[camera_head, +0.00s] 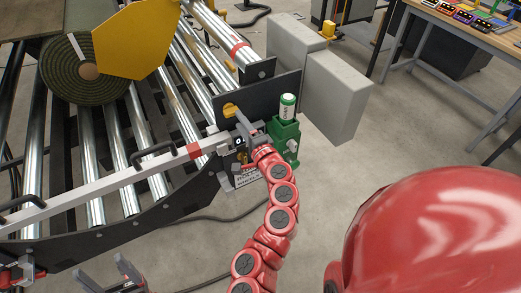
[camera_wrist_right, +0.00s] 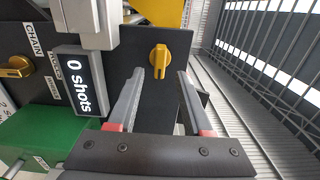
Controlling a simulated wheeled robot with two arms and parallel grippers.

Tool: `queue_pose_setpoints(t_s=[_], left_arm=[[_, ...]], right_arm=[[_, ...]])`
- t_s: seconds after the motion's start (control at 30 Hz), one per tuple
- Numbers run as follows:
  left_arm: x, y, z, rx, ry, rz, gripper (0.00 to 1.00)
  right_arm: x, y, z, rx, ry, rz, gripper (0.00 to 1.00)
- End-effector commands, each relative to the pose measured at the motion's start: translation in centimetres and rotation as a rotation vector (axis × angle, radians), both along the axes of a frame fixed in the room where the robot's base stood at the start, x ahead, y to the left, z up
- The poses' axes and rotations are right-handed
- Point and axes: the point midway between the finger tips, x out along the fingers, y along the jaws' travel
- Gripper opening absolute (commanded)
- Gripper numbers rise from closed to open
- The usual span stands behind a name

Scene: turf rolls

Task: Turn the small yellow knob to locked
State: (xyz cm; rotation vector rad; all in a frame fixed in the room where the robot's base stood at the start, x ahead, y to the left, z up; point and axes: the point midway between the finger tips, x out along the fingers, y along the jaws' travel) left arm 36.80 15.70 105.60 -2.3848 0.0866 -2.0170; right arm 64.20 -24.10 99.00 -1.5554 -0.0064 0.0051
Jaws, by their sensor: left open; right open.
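A small yellow knob (camera_wrist_right: 159,60) sits on a dark plate in the right wrist view, its grip upright in the picture. In the head view a yellow knob (camera_head: 230,110) shows on the dark plate at the end of the rollers. My right gripper (camera_wrist_right: 160,88) is open and empty, its fingers pointing towards the knob, one on each side of it in the picture. Contact cannot be seen. In the head view my right gripper (camera_head: 241,122) is close to the plate. My left gripper (camera_head: 104,272) is open and empty at the lower left.
Another yellow knob (camera_wrist_right: 15,67) is beside a CHAIN label. A display (camera_wrist_right: 83,82) reads "0 shots". A green unit (camera_head: 284,138) with a white-green cylinder stands beside my right gripper. A turf roll (camera_head: 112,85) lies on the rollers. Grey boxes (camera_head: 335,95) stand behind.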

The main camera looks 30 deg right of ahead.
Motion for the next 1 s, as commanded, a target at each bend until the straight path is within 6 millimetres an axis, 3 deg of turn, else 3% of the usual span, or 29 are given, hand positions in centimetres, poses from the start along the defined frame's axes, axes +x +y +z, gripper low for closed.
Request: queue_pose_setpoints(t_s=[0.2,0.5,0.73,1.0], left_arm=[[0.0,0.0,-0.8,0.000,0.000,0.000,0.73],[0.0,0.0,3.0,0.000,0.000,0.000,0.73],[0.0,0.0,4.0,0.000,0.000,0.000,0.73],[0.0,0.0,4.0,0.000,0.000,0.000,0.73]], right_arm=[[-4.4,-0.1,-0.2,-0.002,0.002,-0.003,0.50],[-10.2,-0.2,0.3,-0.001,0.008,-0.003,0.50],[-12.5,-0.2,0.0,0.000,0.004,-0.003,0.50],[-12.9,-0.1,-0.1,0.000,0.001,-0.001,0.50]])
